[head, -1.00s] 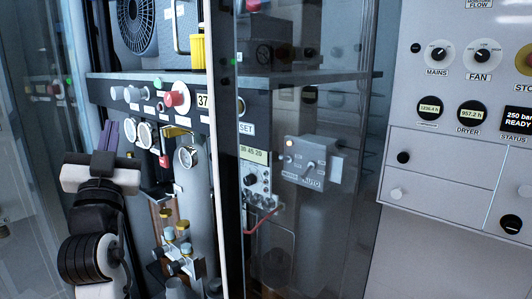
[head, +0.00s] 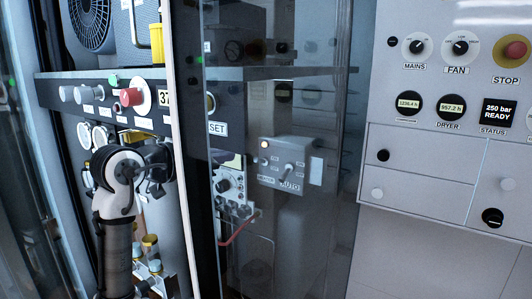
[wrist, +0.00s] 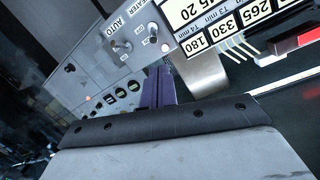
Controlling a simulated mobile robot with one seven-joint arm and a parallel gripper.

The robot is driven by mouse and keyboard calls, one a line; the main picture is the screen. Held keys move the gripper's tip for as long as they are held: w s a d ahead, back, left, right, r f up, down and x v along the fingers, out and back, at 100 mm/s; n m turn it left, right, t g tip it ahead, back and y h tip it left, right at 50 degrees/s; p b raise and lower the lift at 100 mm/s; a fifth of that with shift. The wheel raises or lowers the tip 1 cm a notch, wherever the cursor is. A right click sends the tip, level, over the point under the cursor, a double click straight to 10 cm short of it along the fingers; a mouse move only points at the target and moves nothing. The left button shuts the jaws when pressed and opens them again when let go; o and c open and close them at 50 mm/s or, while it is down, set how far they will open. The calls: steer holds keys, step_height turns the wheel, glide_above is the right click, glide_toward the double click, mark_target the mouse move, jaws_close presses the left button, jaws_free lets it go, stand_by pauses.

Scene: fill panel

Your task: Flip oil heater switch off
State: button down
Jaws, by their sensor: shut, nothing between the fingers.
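A grey control box (head: 300,152) with small toggle switches, a lit lamp and an AUTO label shows behind the glass in the head view. In the wrist view the same box (wrist: 92,62) fills the upper left, with a partly cut-off label ending in "EATER". One toggle (wrist: 121,46) sits by the AUTO label and another toggle (wrist: 152,40) is to its right, near a glowing lamp (wrist: 165,47). I cannot tell their set positions. My gripper (wrist: 158,84) shows purple fingers, shut and empty, below the toggles and apart from them in the picture. The head view hides the fingers.
A unit with a numbered label (wrist: 205,25) is beside the box in the wrist view. A glass pane (head: 325,230) and its dark post (head: 203,180) stand right of my arm. A shelf with a red button (head: 131,97) is above it. A panel (head: 440,80) is at right.

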steer(key=shift+s+d+g, duration=0.15)
steer(key=shift+d+g, duration=0.1)
steer(key=shift+g, duration=0.05)
steer(key=p+x, duration=0.2)
steer(key=x, duration=0.8)
steer(key=shift+p, duration=0.3)
steer(key=shift+f, duration=0.2)
